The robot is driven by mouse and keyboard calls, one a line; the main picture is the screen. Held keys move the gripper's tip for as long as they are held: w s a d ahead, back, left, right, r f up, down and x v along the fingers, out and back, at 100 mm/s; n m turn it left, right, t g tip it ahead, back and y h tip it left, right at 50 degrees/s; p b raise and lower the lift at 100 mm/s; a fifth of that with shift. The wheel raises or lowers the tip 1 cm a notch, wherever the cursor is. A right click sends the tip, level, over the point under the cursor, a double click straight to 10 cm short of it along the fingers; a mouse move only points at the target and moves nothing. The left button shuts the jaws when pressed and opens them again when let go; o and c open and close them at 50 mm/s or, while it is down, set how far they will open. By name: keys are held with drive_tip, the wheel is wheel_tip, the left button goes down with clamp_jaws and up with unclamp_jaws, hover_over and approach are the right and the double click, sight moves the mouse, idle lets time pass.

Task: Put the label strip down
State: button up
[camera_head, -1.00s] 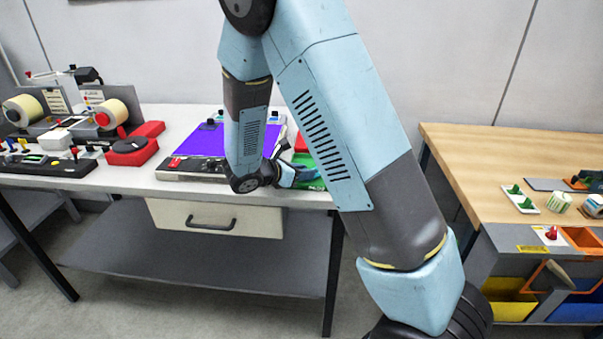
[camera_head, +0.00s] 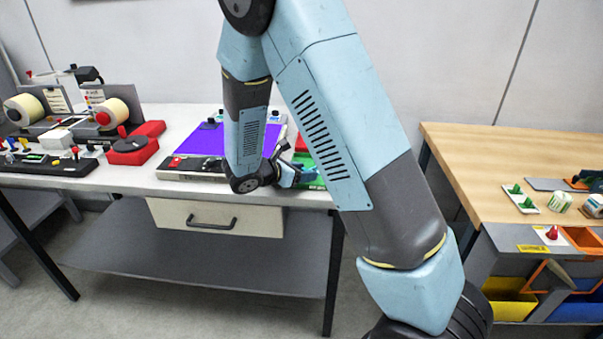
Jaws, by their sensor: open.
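My gripper (camera_head: 310,174) is small in the view, low over the right part of the white table, just right of my dark wrist joint. It is open, with its fingers pointing right above a green surface (camera_head: 302,160). I cannot make out the label strip; my arm hides much of this area. A purple panel (camera_head: 203,140) on a light-framed board lies left of my gripper, partly behind my arm. A bit of red shows behind my arm beside the green surface.
A label rewinder with two cream rolls (camera_head: 120,111) stands at the table's left, with a red and black unit (camera_head: 131,150) before it. A wooden bench (camera_head: 500,165) at the right holds small rolls and green-handled parts. A drawer (camera_head: 213,218) hangs under the white table.

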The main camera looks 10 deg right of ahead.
drive_tip(key=v, duration=1.1)
drive_tip(key=shift+s+a+r, duration=0.15)
drive_tip(key=shift+s+a, duration=0.1)
drive_tip(key=shift+a, duration=0.05)
drive_tip(key=s+d+r+m+g+y, duration=0.5)
drive_tip(key=s+d+r+m, duration=0.5)
drive_tip(key=d, duration=0.3)
drive_tip(key=s+d+r+m+t+y, duration=0.1)
drive_tip(key=s+r+m+t+y, duration=0.1)
drive_tip(key=s+m, duration=0.4)
drive_tip(key=s+d+r+m+t+y, duration=0.2)
drive_tip(key=s+r+m+y, duration=0.3)
drive_tip(key=s+r+m, duration=0.2)
drive_tip(key=shift+s+d+r+t, duration=0.2)
drive_tip(key=shift+s+d+t, duration=0.1)
drive_tip(key=shift+s, duration=0.3)
